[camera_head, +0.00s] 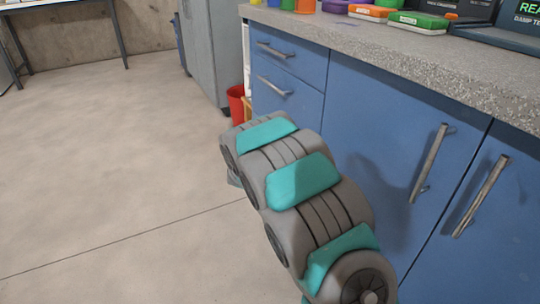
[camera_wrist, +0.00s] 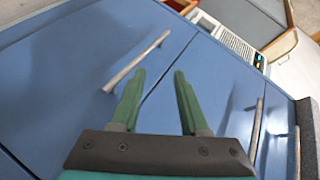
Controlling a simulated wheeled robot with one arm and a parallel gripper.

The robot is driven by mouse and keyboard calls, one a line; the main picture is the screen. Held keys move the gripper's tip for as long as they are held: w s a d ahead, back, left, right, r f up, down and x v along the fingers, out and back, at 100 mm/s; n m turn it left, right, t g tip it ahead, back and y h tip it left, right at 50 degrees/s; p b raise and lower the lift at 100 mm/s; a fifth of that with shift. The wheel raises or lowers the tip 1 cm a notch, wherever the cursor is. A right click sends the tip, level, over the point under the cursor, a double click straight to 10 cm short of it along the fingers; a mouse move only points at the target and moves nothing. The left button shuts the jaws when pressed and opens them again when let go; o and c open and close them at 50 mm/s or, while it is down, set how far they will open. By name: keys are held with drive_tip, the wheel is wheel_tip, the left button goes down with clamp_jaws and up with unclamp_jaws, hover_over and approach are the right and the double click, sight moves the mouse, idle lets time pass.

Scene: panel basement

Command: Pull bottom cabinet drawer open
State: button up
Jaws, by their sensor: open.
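The blue cabinet (camera_head: 345,120) stands at the right in the head view. Its upper drawer handle (camera_head: 275,50) and a second drawer handle (camera_head: 274,88) show; the front below them is mostly hidden by my arm. In the tilted wrist view my gripper (camera_wrist: 160,74) is open and empty, its green fingers pointing at the blue fronts. A long metal handle (camera_wrist: 137,62) lies just left of the left finger, outside the jaws. It may belong to the bottom drawer; I cannot tell for sure. A dark seam runs between the fingers. The head view hides my fingers.
Two door handles (camera_head: 430,163) (camera_head: 481,197) stick out at the right, close to my arm. A speckled countertop (camera_head: 400,65) with colored items overhangs the fronts. A red bin (camera_head: 236,104) stands beyond the cabinet. The concrete floor (camera_head: 110,150) at the left is clear.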

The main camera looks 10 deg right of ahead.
wheel_tip(320, 180, down, 8)
drive_tip(key=w+m+t+h+b, duration=0.2)
drive_tip(key=m+t+h+b, duration=0.15)
drive_tip(key=m+h, duration=0.2)
drive_tip(key=shift+t, duration=0.25)
drive_tip(key=shift+x, duration=4.25)
drive_tip(key=shift+s+d+r, duration=0.1)
drive_tip(key=shift+d, duration=0.05)
drive_tip(key=shift+c, duration=0.4)
clamp_jaws()
